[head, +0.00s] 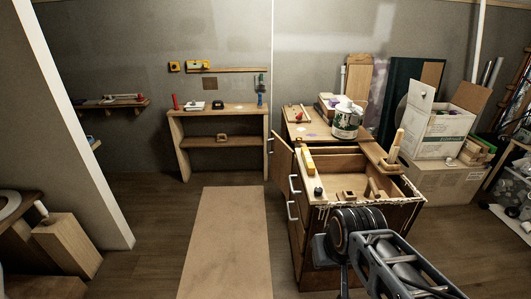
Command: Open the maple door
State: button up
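A wooden cabinet (310,240) stands right of centre in the head view, with its left side facing the walkway. A pale wooden door panel (281,162) with a metal handle (271,145) stands out at an angle at its far left corner and looks partly swung out. Two more metal handles, an upper one (295,184) and a lower one (292,210), are on the cabinet's left face. I cannot tell for sure which panel is the maple door. My arm covers the cabinet's near right part. My gripper's fingers do not show.
A long brown mat (225,240) lies on clear floor left of the cabinet. A wooden shelf unit (217,141) stands at the back wall. Cardboard boxes (445,185) crowd the right. A white-edged wall (75,125) and a wooden block (65,248) stand at left.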

aim_at(281, 158)
jog(key=u, duration=0.65)
jog(key=i, duration=3.75)
jog(key=z, duration=0.05)
